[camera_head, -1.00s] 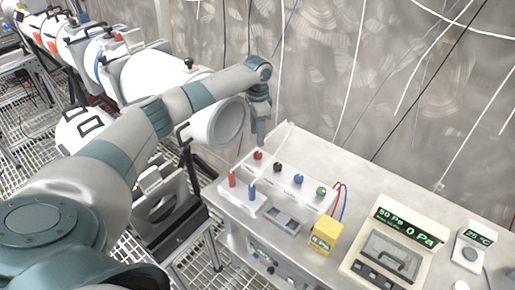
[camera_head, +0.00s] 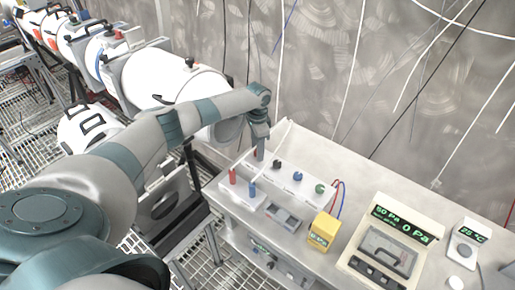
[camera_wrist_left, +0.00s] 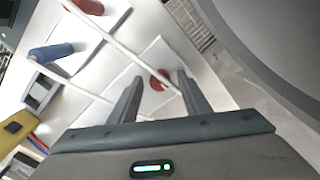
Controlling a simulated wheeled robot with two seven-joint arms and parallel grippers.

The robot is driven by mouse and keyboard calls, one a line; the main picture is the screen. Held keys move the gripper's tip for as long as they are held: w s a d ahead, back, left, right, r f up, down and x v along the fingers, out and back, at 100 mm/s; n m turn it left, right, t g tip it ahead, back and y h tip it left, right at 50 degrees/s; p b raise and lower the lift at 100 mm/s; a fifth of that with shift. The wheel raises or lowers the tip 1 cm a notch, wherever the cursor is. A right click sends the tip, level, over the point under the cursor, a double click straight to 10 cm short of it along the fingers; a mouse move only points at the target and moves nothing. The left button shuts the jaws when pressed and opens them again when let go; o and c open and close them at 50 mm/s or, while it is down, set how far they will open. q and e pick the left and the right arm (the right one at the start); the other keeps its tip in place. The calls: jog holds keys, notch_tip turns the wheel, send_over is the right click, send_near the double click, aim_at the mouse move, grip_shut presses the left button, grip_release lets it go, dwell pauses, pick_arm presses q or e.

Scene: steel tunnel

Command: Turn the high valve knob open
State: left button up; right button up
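A white panel (camera_head: 292,187) on the bench carries a row of round knobs: a red knob (camera_head: 256,154), a black knob (camera_head: 277,165), a blue knob (camera_head: 298,176) and a green knob (camera_head: 320,188). I cannot read which is the high valve. My left gripper (camera_head: 260,156) points down at the red knob and partly hides it in the head view. In the left wrist view the left gripper (camera_wrist_left: 160,76) is open, with the red knob (camera_wrist_left: 160,80) showing between its spread fingers. I cannot tell if they touch it. My right gripper is not in view.
A red upright handle (camera_head: 232,176) and a blue one (camera_head: 252,190) stand in front of the knobs. A yellow meter (camera_head: 323,231) and a pressure display (camera_head: 392,240) sit to the right. A white cylindrical vessel (camera_head: 180,84) is beside my left arm.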

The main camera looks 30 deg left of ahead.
pick_arm(q)
jog(key=c, duration=0.9)
jog(key=shift+m, duration=0.5)
jog(key=m+b, duration=0.1)
jog(key=m, duration=0.1)
jog(key=shift+m, duration=0.3)
jog(key=m+b, duration=0.1)
jog(key=m, duration=0.4)
jog(key=shift+w, duration=0.1)
jog(key=m+b, duration=0.1)
jog(key=m, duration=0.4)
jog(key=shift+m+b, duration=0.35)
jog(key=shift+m, duration=0.05)
jog(key=m, duration=0.3)
jog(key=shift+m+b, duration=0.3)
jog(key=shift+b, duration=0.1)
jog(key=shift+w, duration=0.1)
